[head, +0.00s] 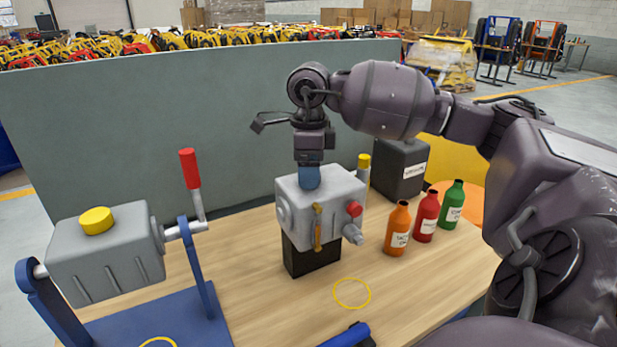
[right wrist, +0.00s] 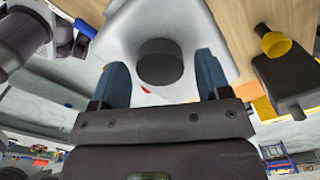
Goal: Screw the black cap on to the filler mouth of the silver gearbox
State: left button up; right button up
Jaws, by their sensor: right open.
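The silver gearbox (head: 292,207) stands on a black block on the bench, with a red knob (head: 354,208) and a yellow lever on its front. It also fills the upper middle of the right wrist view (right wrist: 125,28). My right gripper (head: 309,178) points down at its top. In the right wrist view my right gripper (right wrist: 163,78) is open. The round black cap (right wrist: 160,62) shows between its two blue fingers, with a visible gap on each side. The filler mouth is hidden; I cannot tell how the cap sits on it. The head view hides the cap. My left gripper is out of view.
A grey tank (head: 108,255) with a yellow cap and red-handled crank sits on a blue stand at left. Orange (head: 397,230), red (head: 426,218) and green (head: 452,204) bottles and a black canister (head: 401,168) stand right. A grey panel closes the back. The bench front is partly clear.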

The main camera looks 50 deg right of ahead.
jog(key=shift+c, duration=0.4)
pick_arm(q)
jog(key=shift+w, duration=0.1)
pick_arm(e)
jog(key=c, duration=0.6)
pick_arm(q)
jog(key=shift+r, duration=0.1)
pick_arm(e)
jog(key=m+p, duration=0.1)
jog(key=m, duration=0.5)
jog(key=shift+m, duration=0.4)
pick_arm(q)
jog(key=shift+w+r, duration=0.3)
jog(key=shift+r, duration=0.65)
pick_arm(e)
jog(key=m, duration=0.3)
jog(key=m+p, duration=0.1)
jog(key=m, duration=0.3)
jog(key=shift+r, duration=0.1)
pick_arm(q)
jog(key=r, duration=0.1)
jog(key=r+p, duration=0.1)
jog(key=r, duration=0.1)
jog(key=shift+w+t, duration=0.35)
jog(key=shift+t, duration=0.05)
pick_arm(e)
jog(key=m, duration=0.5)
jog(key=shift+m, duration=0.3)
